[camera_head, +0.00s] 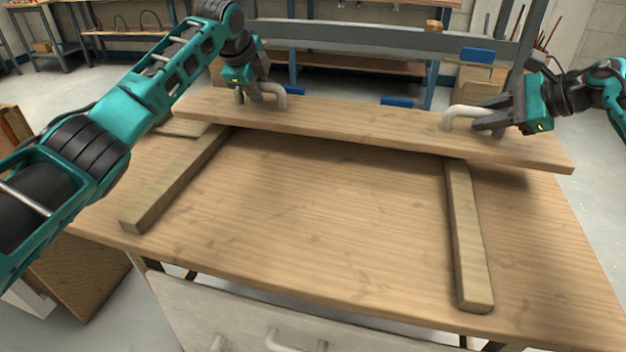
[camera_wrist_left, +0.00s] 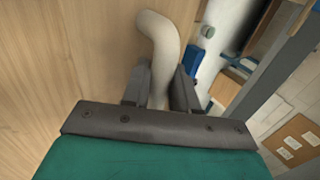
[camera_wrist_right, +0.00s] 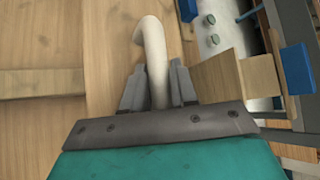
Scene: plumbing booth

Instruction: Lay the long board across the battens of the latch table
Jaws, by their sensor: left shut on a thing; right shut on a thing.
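The long board (camera_head: 360,124) spans the far part of the latch table (camera_head: 320,220) in the head view, over the far ends of the left batten (camera_head: 178,180) and the right batten (camera_head: 466,235). Whether it touches both battens I cannot tell. It has two pale bent handles. My left gripper (camera_head: 262,97) is shut on the left handle (camera_wrist_left: 158,45). My right gripper (camera_head: 482,120) is shut on the right handle (camera_wrist_right: 152,45). The far ends of the battens are hidden by the board.
A grey metal rail (camera_head: 390,38) with blue blocks (camera_head: 478,55) stands behind the table. A pale drawer front with handles (camera_head: 250,315) is below the near edge. The tabletop between the battens is clear.

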